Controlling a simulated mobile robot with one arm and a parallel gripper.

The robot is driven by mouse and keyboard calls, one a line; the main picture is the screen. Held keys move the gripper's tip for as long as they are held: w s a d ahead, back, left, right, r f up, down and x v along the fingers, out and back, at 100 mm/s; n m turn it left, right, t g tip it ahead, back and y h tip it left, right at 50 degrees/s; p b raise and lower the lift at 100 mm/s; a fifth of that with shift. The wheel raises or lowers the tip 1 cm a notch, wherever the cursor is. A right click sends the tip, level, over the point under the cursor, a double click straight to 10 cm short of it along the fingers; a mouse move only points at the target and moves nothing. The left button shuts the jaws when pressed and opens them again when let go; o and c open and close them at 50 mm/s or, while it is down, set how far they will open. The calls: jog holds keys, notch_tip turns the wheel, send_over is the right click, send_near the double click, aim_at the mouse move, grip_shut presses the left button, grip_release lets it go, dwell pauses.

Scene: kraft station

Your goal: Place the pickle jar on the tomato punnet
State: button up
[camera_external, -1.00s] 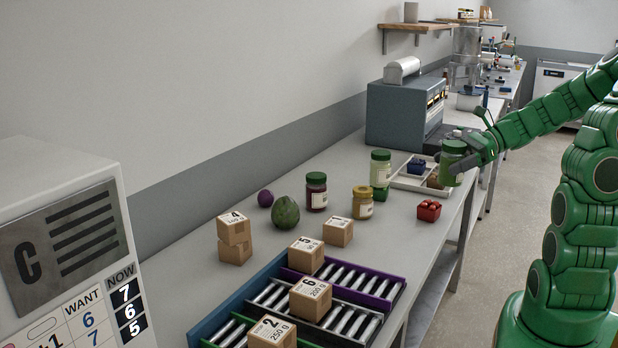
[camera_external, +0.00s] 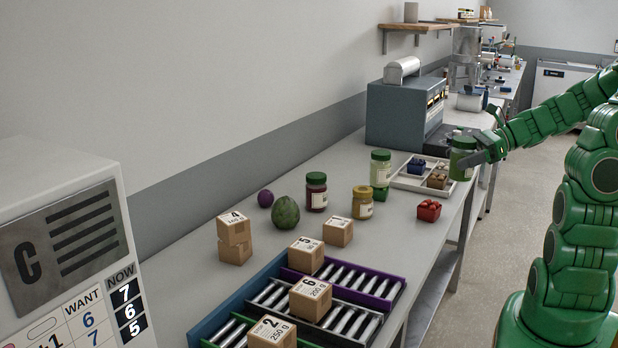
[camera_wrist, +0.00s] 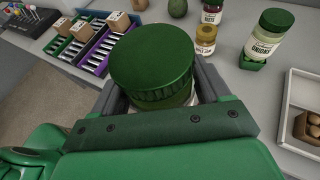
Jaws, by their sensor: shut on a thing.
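My gripper (camera_external: 478,156) is shut on the pickle jar (camera_external: 461,163), a green jar with a dark green lid, and holds it upright in the air at the table's right edge. In the wrist view the jar's lid (camera_wrist: 152,65) fills the middle, between the two fingers (camera_wrist: 158,92). The tomato punnet (camera_external: 429,211), a small red box with red tomatoes, stands on the table below and left of the jar. The punnet does not show in the wrist view, where the jar and gripper cover the middle.
A white tray (camera_external: 411,184) with a blue punnet (camera_external: 416,166) and a brown punnet (camera_external: 437,180) lies behind the tomato punnet. An onion jar (camera_external: 380,162) stands on a green punnet (camera_external: 380,193). A yellow-lidded jar (camera_external: 363,203) and a dark red jar (camera_external: 316,192) stand farther left.

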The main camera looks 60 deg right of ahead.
jog(key=w+d+f, duration=0.2)
jog(key=f, duration=0.1)
jog(key=w+d+f, duration=0.2)
jog(key=w, duration=0.1)
jog(key=w+d+f, duration=0.2)
jog(key=w+f, duration=0.1)
jog(key=shift+w+d+f, duration=0.15)
jog(key=shift+w+f, duration=0.1)
jog(key=shift+f, duration=1.45)
jog(key=shift+f, duration=0.15)
jog(key=o, duration=1.4)
